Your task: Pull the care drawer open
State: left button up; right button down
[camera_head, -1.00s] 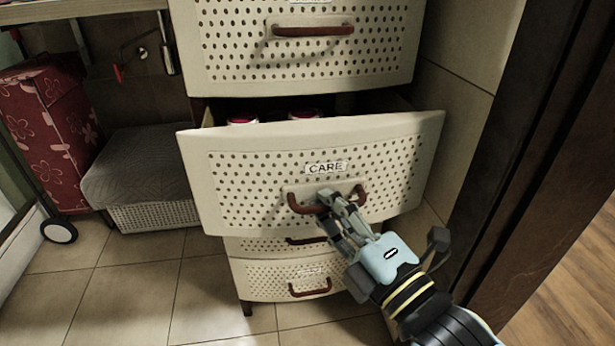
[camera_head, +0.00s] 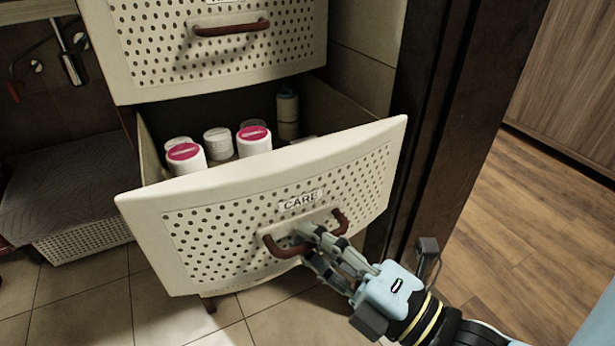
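The care drawer (camera_head: 260,205) is a cream, perforated drawer with a CARE label, and it stands well out from its cabinet. Its brown curved handle (camera_head: 288,250) is on the front, below the label. My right gripper (camera_head: 308,240) is at the handle, its fingers closed around the middle of the bar. Bottles with pink caps (camera_head: 254,140) and white-capped containers (camera_head: 218,142) show inside the drawer. My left gripper is not in view.
A shut perforated drawer (camera_head: 220,55) with a brown handle is above. A dark door frame (camera_head: 445,120) stands close on the right, with wooden floor (camera_head: 530,230) beyond it. A grey-topped basket (camera_head: 75,200) is at the left. Tiled floor lies in front.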

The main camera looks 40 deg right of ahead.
jog(key=shift+r, duration=0.1)
jog(key=c, duration=1.6)
grip_release()
jog(key=shift+c, duration=0.2)
jog(key=shift+s, duration=0.1)
jog(key=v, duration=1.2)
